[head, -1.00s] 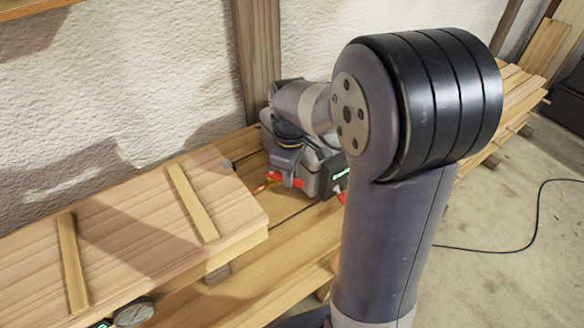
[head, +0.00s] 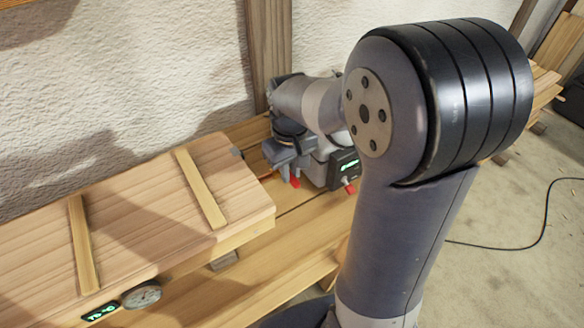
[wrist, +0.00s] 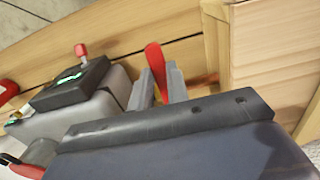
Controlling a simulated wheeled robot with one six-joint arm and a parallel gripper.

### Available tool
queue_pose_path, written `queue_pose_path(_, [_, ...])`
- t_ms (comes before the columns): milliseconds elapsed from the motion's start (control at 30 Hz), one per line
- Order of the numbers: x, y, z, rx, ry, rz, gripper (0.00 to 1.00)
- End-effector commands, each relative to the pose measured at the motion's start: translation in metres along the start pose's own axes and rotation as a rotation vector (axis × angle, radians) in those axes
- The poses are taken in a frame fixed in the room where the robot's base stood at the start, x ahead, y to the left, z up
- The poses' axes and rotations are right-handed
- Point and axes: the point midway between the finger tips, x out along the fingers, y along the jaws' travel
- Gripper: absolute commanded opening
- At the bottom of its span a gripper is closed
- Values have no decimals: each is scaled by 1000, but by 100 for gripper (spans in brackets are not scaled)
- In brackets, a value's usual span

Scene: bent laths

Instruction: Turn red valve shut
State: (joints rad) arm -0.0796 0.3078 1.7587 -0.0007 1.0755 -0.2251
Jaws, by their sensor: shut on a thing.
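The red valve's lever (wrist: 155,60) stands between the two grey fingers of my gripper (wrist: 156,86) in the wrist view. The fingers are shut on it, and its rounded red end sticks out past them. In the head view a small red tip (head: 295,182) shows just below my gripper (head: 291,163), beside the grey unit (head: 319,170). The valve's body and pivot are hidden behind my gripper and wrist.
The grey unit carries a black panel with a green display (head: 349,165) and a red-topped switch (wrist: 81,50). A wooden lath box (head: 140,215) with a round gauge (head: 142,295) stands to the left. A textured wall and wooden post (head: 268,55) are behind. A cable (head: 520,240) lies on the floor.

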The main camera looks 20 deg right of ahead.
Motion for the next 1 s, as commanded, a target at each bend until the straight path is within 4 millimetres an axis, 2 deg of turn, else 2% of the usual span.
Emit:
queue_pose_path(367, [-1,0,0,9,2,-1,0])
queue_pose_path(400, [-1,0,0,8,2,-1,17])
queue_pose_path(667, [0,0,0,7,1,-1,38])
queue_pose_path(900, [-1,0,0,6,1,0,38])
queue_pose_path(1000, [-8,0,-1,6,4,0,38])
